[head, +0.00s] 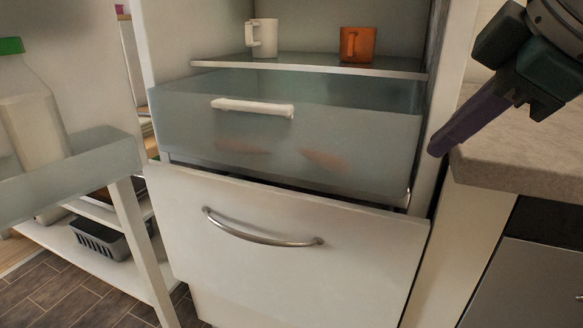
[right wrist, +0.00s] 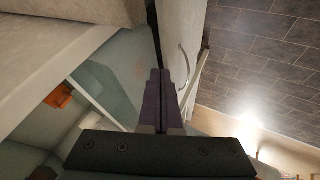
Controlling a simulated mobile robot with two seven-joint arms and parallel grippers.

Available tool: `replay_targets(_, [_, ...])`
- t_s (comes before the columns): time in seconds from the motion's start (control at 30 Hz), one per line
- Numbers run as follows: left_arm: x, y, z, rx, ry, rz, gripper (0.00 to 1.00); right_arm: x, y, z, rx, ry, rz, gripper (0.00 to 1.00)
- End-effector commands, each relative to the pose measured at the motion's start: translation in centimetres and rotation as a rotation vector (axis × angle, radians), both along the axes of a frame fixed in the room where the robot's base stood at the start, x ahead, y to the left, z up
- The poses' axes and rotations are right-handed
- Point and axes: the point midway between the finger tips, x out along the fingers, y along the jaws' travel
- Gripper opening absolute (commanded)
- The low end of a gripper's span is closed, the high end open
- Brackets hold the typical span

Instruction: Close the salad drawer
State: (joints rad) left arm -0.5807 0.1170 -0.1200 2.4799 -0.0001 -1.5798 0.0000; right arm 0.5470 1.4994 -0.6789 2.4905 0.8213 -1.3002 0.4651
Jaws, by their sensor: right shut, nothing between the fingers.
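The salad drawer (head: 290,130) is a translucent bluish box with a white handle (head: 252,107) in the middle of the head view. It stands pulled out below a shelf, and blurred orange shapes show through its front. My right gripper (head: 436,148) is to the right of the drawer, pointing down and left by the counter corner. Its dark purple fingers are shut with nothing between them, and look apart from the drawer front. The fingers also show in the right wrist view (right wrist: 160,75). My left gripper is in neither view.
A white drawer front (head: 290,265) with a metal handle is below. A white mug (head: 265,38) and an orange mug (head: 357,44) stand on the shelf (head: 310,64). The open door's rack (head: 90,160) with a milk bottle (head: 30,110) is left. A stone counter (head: 530,150) is right.

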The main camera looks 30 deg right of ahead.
Motion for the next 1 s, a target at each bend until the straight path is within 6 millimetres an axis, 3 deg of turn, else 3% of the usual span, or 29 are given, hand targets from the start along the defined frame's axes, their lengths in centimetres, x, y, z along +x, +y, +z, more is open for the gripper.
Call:
replay_targets(0.03, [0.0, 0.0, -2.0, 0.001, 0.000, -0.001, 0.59, 0.2, 0.0, -1.3, 0.001, -0.004, 0.002, 0.00])
replay_targets(0.37, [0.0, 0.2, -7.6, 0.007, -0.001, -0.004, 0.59, 4.5, -0.7, -7.0, 0.004, -0.002, 0.002, 0.00])
replay_targets(0.6, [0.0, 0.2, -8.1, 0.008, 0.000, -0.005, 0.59, 6.6, -3.3, -6.2, 0.001, 0.000, -0.001, 0.00])
replay_targets(1.0, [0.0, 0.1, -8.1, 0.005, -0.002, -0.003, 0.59, 7.0, -3.9, -6.0, 0.001, 0.001, 0.003, 0.00])
